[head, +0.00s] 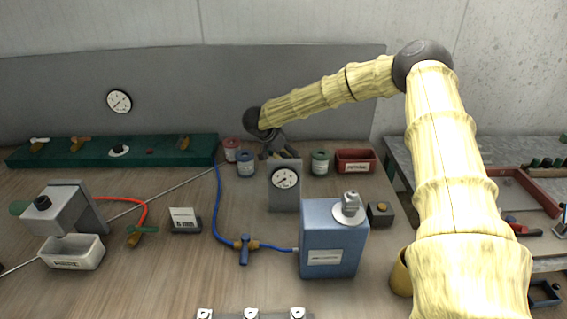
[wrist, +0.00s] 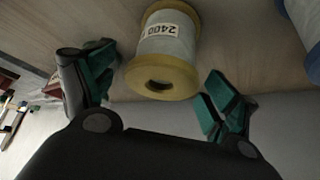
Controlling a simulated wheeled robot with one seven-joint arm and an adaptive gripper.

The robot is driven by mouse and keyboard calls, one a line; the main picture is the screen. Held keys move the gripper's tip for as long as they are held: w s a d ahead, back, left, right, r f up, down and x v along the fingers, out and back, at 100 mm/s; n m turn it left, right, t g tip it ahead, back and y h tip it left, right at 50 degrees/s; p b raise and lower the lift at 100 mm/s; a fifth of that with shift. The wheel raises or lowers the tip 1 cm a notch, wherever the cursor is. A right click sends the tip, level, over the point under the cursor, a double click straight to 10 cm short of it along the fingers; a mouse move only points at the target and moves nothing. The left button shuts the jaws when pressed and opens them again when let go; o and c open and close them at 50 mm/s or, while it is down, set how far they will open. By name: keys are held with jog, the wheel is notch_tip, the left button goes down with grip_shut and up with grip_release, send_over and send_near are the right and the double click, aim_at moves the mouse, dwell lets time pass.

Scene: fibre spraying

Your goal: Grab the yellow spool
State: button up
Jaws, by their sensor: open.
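The yellow spool (wrist: 165,78) shows in the wrist view with yellow flanges, a pale wound middle and a label reading 2400. It sits between and a little beyond my open gripper's (wrist: 162,72) two teal-padded fingers, with a gap visible on each side. In the head view my gripper (head: 274,148) is low over the back of the table, behind the grey gauge block (head: 284,203). The yellow spool is not seen in the head view; the gripper and the gauge block stand in front of that spot.
A blue spool (head: 246,165) and a red spool (head: 231,150) stand just left of my gripper. A green spool (head: 320,162) and a red tray (head: 355,167) stand to its right. A blue box (head: 330,245) is nearer the front. The grey back panel (head: 200,90) rises behind.

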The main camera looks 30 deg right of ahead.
jog(key=shift+c, duration=0.3)
jog(key=c, duration=1.3)
jog(key=shift+o, duration=0.2)
jog(key=shift+r, duration=0.1)
